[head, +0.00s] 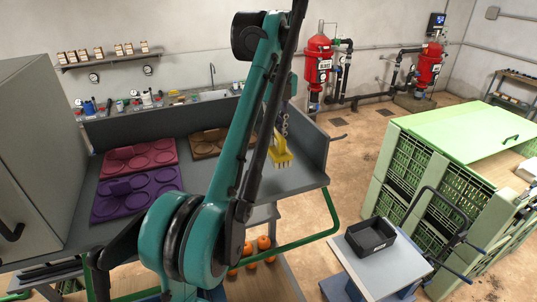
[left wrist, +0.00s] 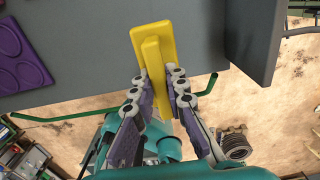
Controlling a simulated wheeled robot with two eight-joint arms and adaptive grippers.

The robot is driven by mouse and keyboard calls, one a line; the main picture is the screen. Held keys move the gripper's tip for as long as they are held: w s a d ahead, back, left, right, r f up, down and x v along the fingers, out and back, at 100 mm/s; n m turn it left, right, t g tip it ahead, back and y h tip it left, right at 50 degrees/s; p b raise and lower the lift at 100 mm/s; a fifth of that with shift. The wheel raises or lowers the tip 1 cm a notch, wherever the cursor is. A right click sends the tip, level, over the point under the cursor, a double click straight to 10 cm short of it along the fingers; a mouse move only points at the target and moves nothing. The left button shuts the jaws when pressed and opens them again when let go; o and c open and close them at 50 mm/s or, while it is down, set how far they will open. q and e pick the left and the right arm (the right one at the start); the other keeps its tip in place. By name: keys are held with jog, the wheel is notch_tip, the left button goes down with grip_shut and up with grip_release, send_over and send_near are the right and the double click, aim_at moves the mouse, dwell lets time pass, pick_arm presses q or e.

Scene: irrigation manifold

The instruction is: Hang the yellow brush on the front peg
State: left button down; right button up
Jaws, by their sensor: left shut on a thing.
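The yellow brush (head: 281,157) hangs below my left gripper (head: 279,133) in the head view, bristles down, above the right end of the grey bench. In the left wrist view the left gripper (left wrist: 159,82) is shut on the handle of the yellow brush (left wrist: 152,38), with its wide head beyond the fingertips. A dark peg (head: 338,137) sticks out from the outer side of the bench's right panel. It also shows as a thin peg (left wrist: 300,31) in the left wrist view, to the right of the brush. The brush is apart from it. My right gripper is not in view.
The grey bench (head: 225,182) has an upright right side panel (head: 312,155) between brush and peg. Purple (head: 135,193), red (head: 140,157) and brown trays lie on the bench. A green rail (head: 305,240) runs along the front.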

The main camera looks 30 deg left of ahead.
aim_at(276, 145)
pick_arm(q)
jog(key=shift+s+d+f, duration=0.1)
jog(key=shift+s+f, duration=0.1)
jog(key=shift+f, duration=2.85)
jog(key=shift+f, duration=0.1)
jog(key=c, duration=1.5)
grip_release()
jog(key=shift+w, duration=0.1)
jog(key=shift+c, duration=0.2)
jog(key=shift+r, duration=3.85)
